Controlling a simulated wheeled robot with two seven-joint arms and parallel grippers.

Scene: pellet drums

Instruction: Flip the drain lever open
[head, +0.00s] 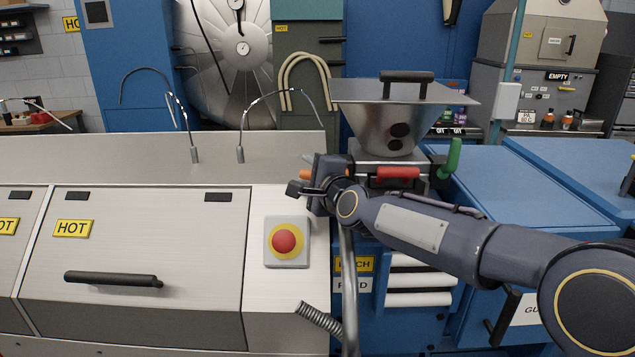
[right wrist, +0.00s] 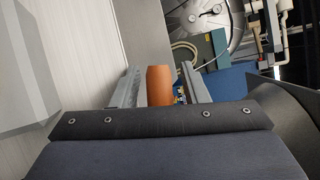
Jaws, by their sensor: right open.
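An orange cylindrical grip, which looks like the drain lever's handle (right wrist: 160,86), stands between the two fingers of my right gripper (right wrist: 159,90) in the right wrist view. The fingers are apart, with a gap visible on either side of the grip. In the head view my right gripper (head: 305,188) is at the right end of the white machine, and a small part of the orange grip (head: 307,174) shows just behind it. The lever's base and pivot are hidden by my gripper and wrist. My left gripper is not in view.
A red emergency button (head: 284,242) sits on the white machine close below my gripper. A metal hopper (head: 388,121) with a red handle (head: 398,172) and a green handle (head: 452,156) stands just right. A metal pipe (head: 349,290) runs down below my wrist.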

